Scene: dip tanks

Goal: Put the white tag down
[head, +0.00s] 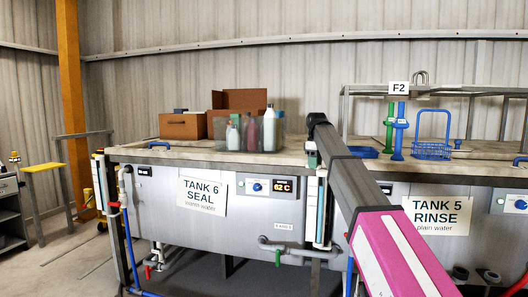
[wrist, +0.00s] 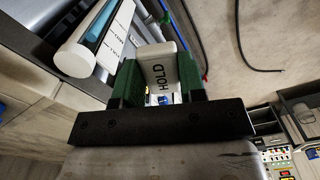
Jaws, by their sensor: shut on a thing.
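My gripper (wrist: 159,76) shows in the wrist view with its two green fingers closed on the white tag (wrist: 158,70). The tag stands between the fingers and carries the black word HOLD, turned sideways. In the head view my arm reaches from the lower right toward the gap between tank 6 and tank 5. I cannot make out the tag there, and most of my gripper is hidden or too small to tell.
Tank 6 (head: 165,205) and tank 5 (head: 470,245) stand side by side. A blue basket (head: 432,151) stands at right. A white tube (wrist: 85,50) is close to my left finger.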

